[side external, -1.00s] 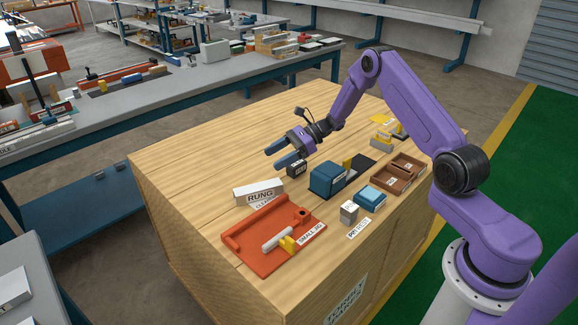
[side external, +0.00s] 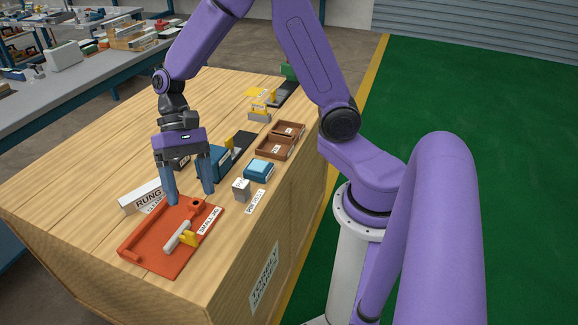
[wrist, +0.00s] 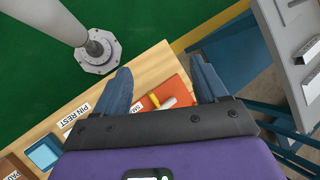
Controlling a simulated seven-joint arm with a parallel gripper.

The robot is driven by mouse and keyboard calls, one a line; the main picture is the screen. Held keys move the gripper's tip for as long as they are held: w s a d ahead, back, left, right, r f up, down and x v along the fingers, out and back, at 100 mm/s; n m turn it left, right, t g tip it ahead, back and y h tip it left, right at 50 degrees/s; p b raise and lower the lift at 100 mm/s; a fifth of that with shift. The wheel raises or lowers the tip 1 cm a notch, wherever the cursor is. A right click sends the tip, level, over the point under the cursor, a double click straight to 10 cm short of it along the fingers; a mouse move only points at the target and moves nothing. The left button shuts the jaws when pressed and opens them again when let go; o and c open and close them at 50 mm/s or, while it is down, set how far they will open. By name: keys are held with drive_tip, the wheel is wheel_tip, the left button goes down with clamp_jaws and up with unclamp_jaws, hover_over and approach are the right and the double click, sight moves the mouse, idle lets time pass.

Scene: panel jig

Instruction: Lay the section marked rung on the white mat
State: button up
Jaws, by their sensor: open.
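The section marked rung (side external: 140,196) is a pale block with "RUNG" printed on its side. It lies on the wooden bench top, just left of the orange jig. My gripper (side external: 190,194) is open and empty, fingers pointing down, over the jig's far edge and to the right of the rung section. In the wrist view my gripper (wrist: 160,72) also shows spread fingers with nothing between them. I cannot make out the rung section in the wrist view. I see no white mat in either current view.
The orange jig (side external: 143,259) holds a white rod (side external: 177,235) and a yellow clip (side external: 189,239). A blue block (side external: 219,160) stands behind my gripper. A small grey block (side external: 241,190), a light-blue item (side external: 258,169) and brown trays (side external: 276,147) are to the right. The bench's left side is clear.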

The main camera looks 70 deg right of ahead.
drive_tip(key=s+d+r+n+t+h, duration=0.1)
drive_tip(key=s+d+n, duration=0.3)
drive_tip(key=s+n, duration=0.4)
drive_tip(key=s+d+r+n+t+h, duration=0.2)
drive_tip(key=s+d+n+t+h, duration=0.1)
drive_tip(key=s+n, duration=0.5)
drive_tip(key=shift+s+d+r+t+h, duration=0.2)
drive_tip(key=shift+s+d+t+h, duration=0.2)
drive_tip(key=shift+s+h, duration=0.3)
